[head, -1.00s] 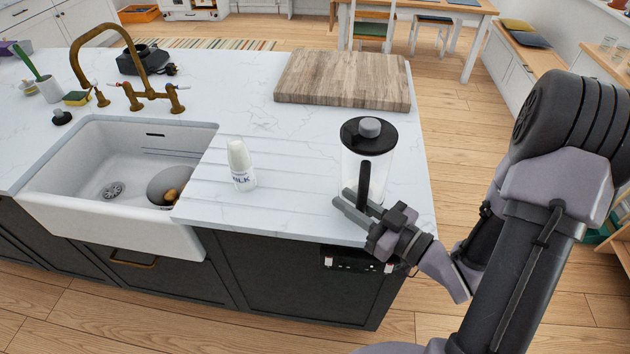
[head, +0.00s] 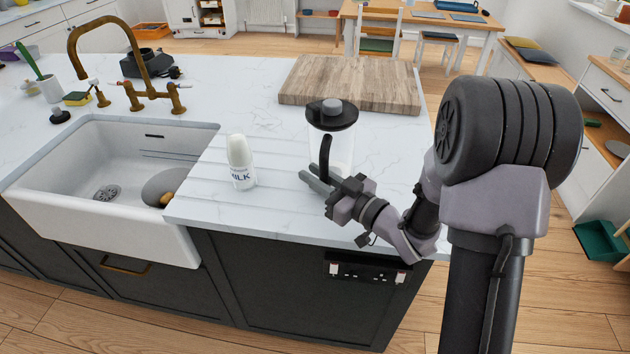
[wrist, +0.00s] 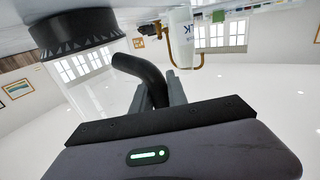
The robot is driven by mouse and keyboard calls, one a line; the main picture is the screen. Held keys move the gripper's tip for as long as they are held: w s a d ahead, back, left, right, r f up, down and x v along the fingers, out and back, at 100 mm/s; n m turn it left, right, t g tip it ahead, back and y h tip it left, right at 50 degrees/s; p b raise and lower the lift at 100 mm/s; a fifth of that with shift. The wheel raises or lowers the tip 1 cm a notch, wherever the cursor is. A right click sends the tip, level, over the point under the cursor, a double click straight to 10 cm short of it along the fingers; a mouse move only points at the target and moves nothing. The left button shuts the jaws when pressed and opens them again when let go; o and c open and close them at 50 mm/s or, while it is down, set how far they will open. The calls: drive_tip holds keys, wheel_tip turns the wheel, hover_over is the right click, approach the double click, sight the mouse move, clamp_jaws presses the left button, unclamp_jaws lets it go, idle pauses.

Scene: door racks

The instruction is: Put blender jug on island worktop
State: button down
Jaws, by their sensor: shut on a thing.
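The blender jug (head: 342,150) has a clear body, a black lid with a grey knob and a black handle. It is over the right part of the island worktop (head: 285,215), in front of the wooden board. My gripper (head: 309,179) is shut on the handle from the near side. The wrist view looks upside down; it shows the curved handle (wrist: 143,72) between my fingers and the jug's black ridged collar (wrist: 75,32) close to the worktop. My gripper hides the jug's lower part in the head view, so I cannot tell whether its base touches the worktop.
A milk bottle (head: 241,163) stands left of the jug. The wooden board (head: 350,85) lies behind it. The white sink (head: 110,215) with a brass tap (head: 140,90) is at the left. Bare worktop lies between bottle and jug and to the jug's right.

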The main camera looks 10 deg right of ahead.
drive_tip(key=c, duration=1.3)
unclamp_jaws()
drive_tip(key=p+v, duration=0.3)
drive_tip(key=v, duration=0.9)
drive_tip(key=w+d+r+m+g+h, duration=0.1)
drive_tip(key=w+d+r+m+h, duration=0.5)
drive_tip(key=h, duration=0.5)
drive_tip(key=s+a+r+m+g, duration=0.1)
drive_tip(key=s+a, duration=0.3)
drive_tip(key=s, duration=0.4)
drive_tip(key=s+a+r+m+g+y, duration=0.1)
drive_tip(key=s+a+m+g, duration=0.2)
drive_tip(key=s, duration=0.5)
drive_tip(key=s+a+r+m+g+y, duration=0.1)
drive_tip(key=s+a+m+g, duration=0.1)
drive_tip(key=s, duration=0.7)
drive_tip(key=shift+a+r+g, duration=0.15)
drive_tip(key=shift+a+g, duration=0.55)
drive_tip(key=shift+a, duration=0.7)
